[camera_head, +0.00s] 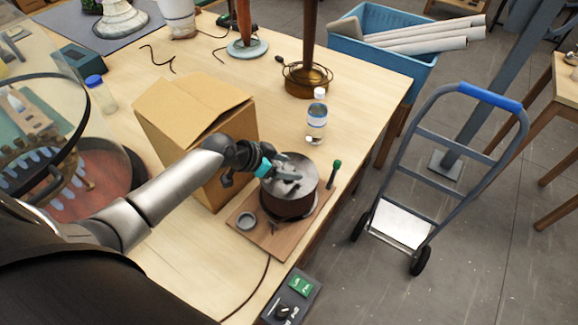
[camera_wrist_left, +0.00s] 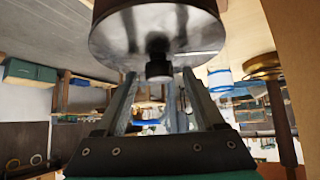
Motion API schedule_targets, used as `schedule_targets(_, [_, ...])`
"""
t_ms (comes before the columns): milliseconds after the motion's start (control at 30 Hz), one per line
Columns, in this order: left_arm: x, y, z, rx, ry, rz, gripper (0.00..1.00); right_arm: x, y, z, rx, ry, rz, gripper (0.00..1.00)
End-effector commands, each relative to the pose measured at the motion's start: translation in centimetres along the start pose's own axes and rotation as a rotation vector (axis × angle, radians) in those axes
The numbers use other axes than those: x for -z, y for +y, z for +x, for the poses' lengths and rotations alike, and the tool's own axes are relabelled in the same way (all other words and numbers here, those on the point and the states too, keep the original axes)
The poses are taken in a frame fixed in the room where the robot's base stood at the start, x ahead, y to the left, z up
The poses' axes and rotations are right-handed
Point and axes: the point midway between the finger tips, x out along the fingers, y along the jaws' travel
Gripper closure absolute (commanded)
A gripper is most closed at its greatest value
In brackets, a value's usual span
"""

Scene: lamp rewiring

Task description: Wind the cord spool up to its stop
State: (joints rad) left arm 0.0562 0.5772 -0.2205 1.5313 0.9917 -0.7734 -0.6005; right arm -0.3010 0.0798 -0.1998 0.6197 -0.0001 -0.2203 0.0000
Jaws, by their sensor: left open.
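The cord spool (camera_head: 289,203) is a dark drum with a metal top on a wooden board (camera_head: 262,236). A post with a green top (camera_head: 336,165) stands at its right. My left gripper (camera_head: 287,178) is over the spool's top, its fingers open. In the left wrist view, the spool's shiny metal disc (camera_wrist_left: 190,35) fills the top of the picture. A dark central knob (camera_wrist_left: 158,62) lies close to the two spread fingertips (camera_wrist_left: 160,82); I cannot tell whether they touch it. My right gripper is not in view.
A cardboard box (camera_head: 190,110) stands close to my left arm. A small bottle (camera_head: 317,120) is behind the spool. A control box with a green button (camera_head: 291,298) is at the front edge, and a small round dish (camera_head: 246,221) sits on the board.

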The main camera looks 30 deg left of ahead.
Motion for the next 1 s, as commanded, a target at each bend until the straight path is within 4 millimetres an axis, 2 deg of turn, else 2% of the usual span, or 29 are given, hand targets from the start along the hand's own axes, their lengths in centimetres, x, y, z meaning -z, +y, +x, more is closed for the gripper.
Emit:
schedule_targets(200, [0.00, 0.06, 1.07, -0.001, -0.001, 0.001, 0.30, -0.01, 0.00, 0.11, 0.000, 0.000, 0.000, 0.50])
schedule_targets(467, [-0.01, 0.05, 1.10, -0.001, -0.001, 0.001, 0.30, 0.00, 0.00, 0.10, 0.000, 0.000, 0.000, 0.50])
schedule_targets(1000, [-0.02, 0.04, 1.07, -0.001, -0.001, 0.001, 0.89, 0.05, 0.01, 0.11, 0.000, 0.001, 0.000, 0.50])
